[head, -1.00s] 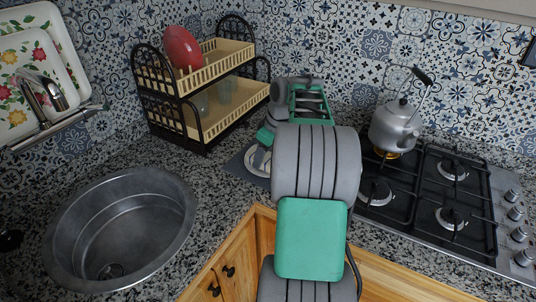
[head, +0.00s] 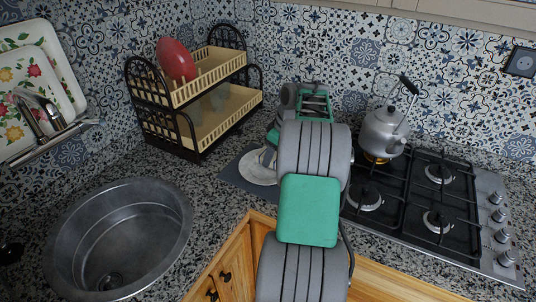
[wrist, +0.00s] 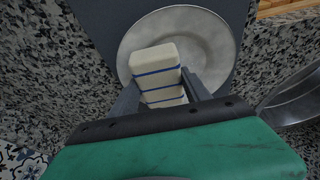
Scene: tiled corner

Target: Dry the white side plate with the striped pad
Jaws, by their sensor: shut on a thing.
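The white side plate (head: 258,168) lies on a dark grey mat (head: 234,172) on the counter, partly hidden by my arm in the head view. In the wrist view the plate (wrist: 212,48) shows as a pale round disc with a rim. The striped pad (wrist: 156,66), a cream block with blue stripes, is between my fingers in the wrist view. My gripper (wrist: 170,88) is shut on the pad, over the near left part of the plate. I cannot tell whether the pad touches the plate. The pad is hidden in the head view.
A two-tier dish rack (head: 200,105) with a red plate (head: 176,60) stands behind and left of the plate. A round steel sink (head: 120,235) is at the left. A kettle (head: 384,132) stands on the gas hob (head: 425,205) at the right.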

